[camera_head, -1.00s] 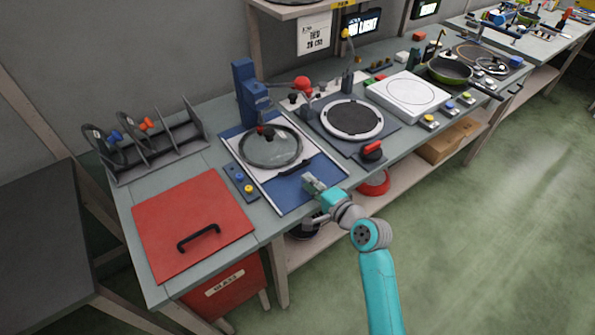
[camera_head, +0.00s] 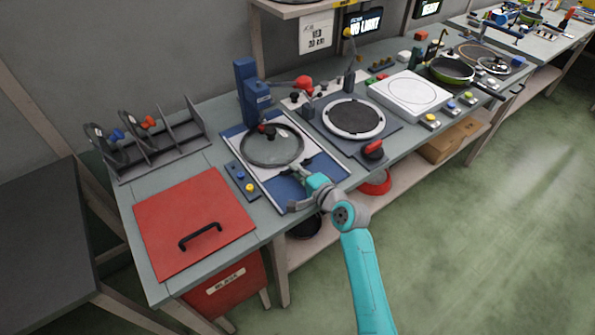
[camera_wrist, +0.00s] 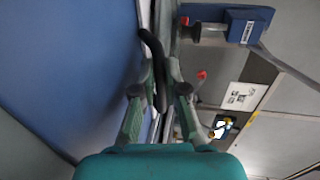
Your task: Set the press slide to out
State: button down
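The press slide is a pale plate (camera_head: 249,172) on a blue base (camera_head: 288,194), with a round glass lid (camera_head: 281,151) on it. The slide sits toward the back, at the blue press column (camera_head: 246,80), and the front of the base is bare. My gripper (camera_head: 298,169) is at the slide's front edge. In the wrist view, the slide's black handle (camera_wrist: 153,45) lies between the two fingers (camera_wrist: 160,75). Any gap between fingers and handle is too small to tell. In the head view, my gripper hides part of the handle.
A red lidded bin (camera_head: 193,220) is at the left front, with a small button panel (camera_head: 240,180) beside the press. A dark burner plate (camera_head: 352,119) and a red-handled lever (camera_head: 373,150) stand to the right. A rack (camera_head: 155,150) is at the back left.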

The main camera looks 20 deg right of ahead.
jog(key=v, duration=0.3)
jog(key=f+v, duration=0.1)
jog(key=v, duration=0.2)
jog(key=f+v, duration=0.1)
jog(key=v, duration=0.3)
jog(key=shift+s+d+f, duration=0.15)
jog(key=shift+s, duration=0.15)
jog(key=c, duration=1.5)
grip_release()
jog(key=shift+s, duration=0.15)
jog(key=v, duration=1.2)
